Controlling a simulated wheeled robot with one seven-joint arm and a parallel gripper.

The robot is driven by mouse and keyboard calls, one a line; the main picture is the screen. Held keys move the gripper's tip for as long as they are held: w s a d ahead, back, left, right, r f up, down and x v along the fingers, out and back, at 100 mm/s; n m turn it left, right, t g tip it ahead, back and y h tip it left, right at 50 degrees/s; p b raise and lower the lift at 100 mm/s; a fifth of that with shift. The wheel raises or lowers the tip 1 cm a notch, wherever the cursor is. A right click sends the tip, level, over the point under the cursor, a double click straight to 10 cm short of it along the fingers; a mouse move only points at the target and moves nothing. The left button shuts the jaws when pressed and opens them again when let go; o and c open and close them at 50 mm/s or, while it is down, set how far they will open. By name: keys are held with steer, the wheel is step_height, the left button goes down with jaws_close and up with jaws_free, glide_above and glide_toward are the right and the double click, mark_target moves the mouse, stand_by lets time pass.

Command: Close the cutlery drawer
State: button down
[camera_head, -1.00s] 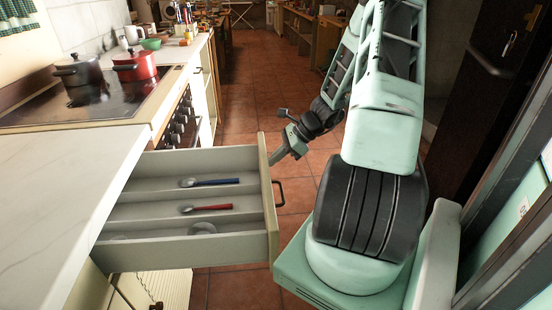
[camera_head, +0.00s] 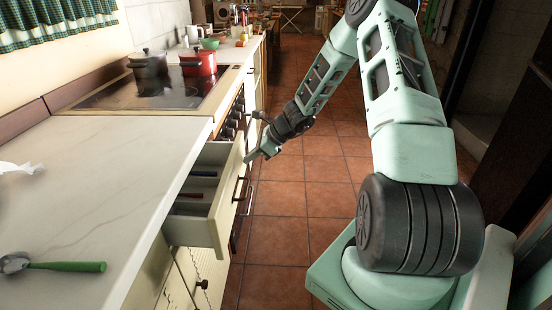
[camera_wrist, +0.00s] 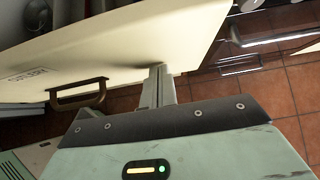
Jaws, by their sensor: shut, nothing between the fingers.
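The cutlery drawer (camera_head: 232,193) sticks out part way from under the counter, with a dark handle on its cream front. My gripper (camera_head: 251,157) is shut and empty, at the far end of the drawer front. In the wrist view the drawer front (camera_wrist: 130,55) carries a "CUTLERY" label and a handle (camera_wrist: 78,95). My gripper's fingers (camera_wrist: 158,76) meet the front beyond the handle and seem to touch it.
A spoon with a green handle (camera_head: 66,267) lies on the white worktop (camera_head: 110,190). A grey pot (camera_head: 148,64) and a red pot (camera_head: 198,64) stand on the hob beyond it. A cupboard door (camera_head: 190,280) is below the drawer. The tiled floor (camera_head: 300,200) is clear to the right.

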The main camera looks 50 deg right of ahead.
mark_target(210, 155)
steer(key=w+a, duration=0.2)
steer(key=w, duration=0.1)
steer(key=w+a, duration=0.3)
steer(key=w+a+p, duration=0.1)
steer(key=w+a, duration=0.2)
steer(key=shift+w, duration=0.2)
steer(key=shift+w+a+r, duration=0.1)
steer(key=shift+w+a, duration=0.1)
steer(key=shift+a, duration=0.05)
steer(key=shift+a+r, duration=0.1)
steer(key=shift+a, duration=0.05)
